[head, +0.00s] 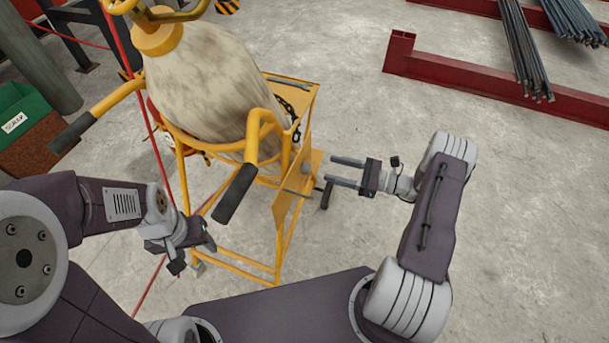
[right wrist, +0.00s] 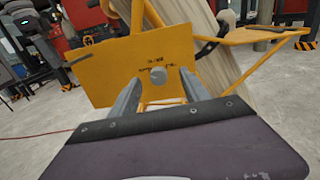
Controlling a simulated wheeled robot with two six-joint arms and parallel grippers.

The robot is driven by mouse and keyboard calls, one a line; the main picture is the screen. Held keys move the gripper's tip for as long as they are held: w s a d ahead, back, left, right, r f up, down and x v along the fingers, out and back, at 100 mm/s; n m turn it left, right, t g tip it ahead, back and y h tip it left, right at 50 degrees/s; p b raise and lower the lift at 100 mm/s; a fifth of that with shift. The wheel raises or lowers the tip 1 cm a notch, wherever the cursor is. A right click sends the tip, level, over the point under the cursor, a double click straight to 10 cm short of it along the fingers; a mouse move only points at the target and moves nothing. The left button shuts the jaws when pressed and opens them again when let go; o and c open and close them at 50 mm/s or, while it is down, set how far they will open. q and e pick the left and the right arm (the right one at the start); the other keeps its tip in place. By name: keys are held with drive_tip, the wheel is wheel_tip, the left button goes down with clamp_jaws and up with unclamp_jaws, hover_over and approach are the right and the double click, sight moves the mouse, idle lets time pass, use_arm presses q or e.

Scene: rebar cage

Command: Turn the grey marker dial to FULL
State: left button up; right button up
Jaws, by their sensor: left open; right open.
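The grey dial (right wrist: 158,76) is a small round knob on a yellow panel (right wrist: 105,75) in the right wrist view. Small dark lettering stands above and beside it, too small to read, so its setting cannot be told. In the head view the panel (head: 293,205) is seen nearly edge-on. My right gripper (head: 331,169) is open and empty, to the right of the panel and pointing at it. In the right wrist view its fingers (right wrist: 160,88) stand either side of the dial, apparently short of it. My left gripper (head: 193,253) is open and empty, left of the yellow frame.
A yellow frame (head: 278,240) with black-gripped handles carries a large pale sack (head: 205,85). A dark handle (head: 327,195) sticks out near the panel. A red line (head: 150,130) runs down at left. Red beams (head: 450,75) with rebar lie at upper right.

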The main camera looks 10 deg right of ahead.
sight(306, 168)
use_arm(q)
drive_tip(key=shift+s+a+f+b, duration=0.2)
drive_tip(key=shift+s+f, duration=0.2)
drive_tip(key=shift+f, duration=0.15)
drive_tip(key=shift+s+a+f+b, duration=0.1)
drive_tip(key=shift+s+f+b, duration=0.1)
drive_tip(key=shift+s+f, duration=0.25)
use_arm(e)
drive_tip(key=w+a+f+m, duration=0.1)
drive_tip(key=w+a+f, duration=0.1)
drive_tip(key=a, duration=0.4)
drive_tip(key=shift+w+a+f+t, duration=0.15)
drive_tip(key=shift+w+t, duration=0.2)
drive_tip(key=shift+t, duration=0.05)
use_arm(q)
drive_tip(key=shift+w, duration=0.1)
use_arm(e)
clamp_jaws()
